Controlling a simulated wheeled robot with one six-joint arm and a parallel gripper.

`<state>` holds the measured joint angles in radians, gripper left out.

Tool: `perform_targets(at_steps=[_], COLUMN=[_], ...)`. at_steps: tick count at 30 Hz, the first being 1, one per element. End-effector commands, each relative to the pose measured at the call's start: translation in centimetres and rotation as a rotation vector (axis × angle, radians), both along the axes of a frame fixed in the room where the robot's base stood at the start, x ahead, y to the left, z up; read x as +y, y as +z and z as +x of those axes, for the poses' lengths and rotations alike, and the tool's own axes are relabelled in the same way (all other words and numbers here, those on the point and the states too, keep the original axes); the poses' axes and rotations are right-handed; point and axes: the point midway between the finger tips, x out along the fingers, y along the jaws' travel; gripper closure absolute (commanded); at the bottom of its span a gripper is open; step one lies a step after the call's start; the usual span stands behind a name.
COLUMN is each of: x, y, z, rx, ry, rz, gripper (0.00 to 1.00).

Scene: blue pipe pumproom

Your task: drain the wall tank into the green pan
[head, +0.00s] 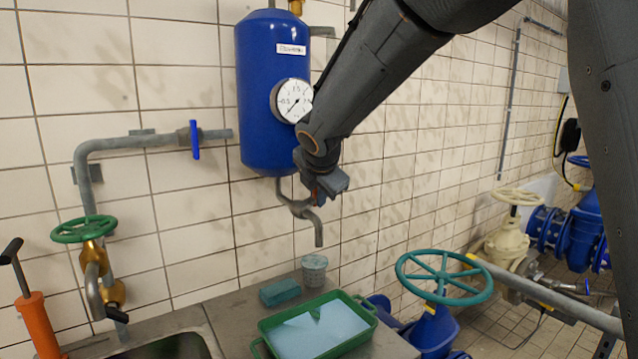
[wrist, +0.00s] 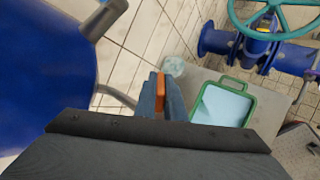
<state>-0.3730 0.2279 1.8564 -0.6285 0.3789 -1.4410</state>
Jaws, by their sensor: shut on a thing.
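The blue wall tank (head: 266,110) hangs on the tiled wall with a round gauge (head: 294,101) on its front; it fills the left of the wrist view (wrist: 50,75). A grey drain pipe ends in a downward spout (head: 319,233) below the tank. My gripper (head: 322,198) is at this drain fitting, shut on an orange lever (wrist: 160,92) seen between the fingers in the wrist view. The green pan (head: 367,313) is on the counter below, with a flat pale-blue surface inside that looks like liquid; it also shows in the wrist view (wrist: 254,104). No stream is visible at the spout.
A grey cup (head: 314,270) and a teal sponge (head: 280,291) are behind the pan. A teal handwheel (head: 437,277) stands right of it. At left are a green handwheel (head: 84,229), a blue-levered pipe (head: 195,139) and an orange pump (head: 38,325).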

Motion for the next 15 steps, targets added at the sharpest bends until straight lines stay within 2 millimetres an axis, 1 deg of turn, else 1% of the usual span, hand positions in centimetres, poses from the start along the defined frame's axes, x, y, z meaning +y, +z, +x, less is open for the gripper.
perform_targets(at_steps=[1, 15], x=[0.12, 0.06], y=[0.41, 0.09], z=[-0.06, -0.01], rx=[0.015, 0.098], ry=[-0.008, -0.058], rz=[-0.010, -0.067], gripper=[1.00, 1.00])
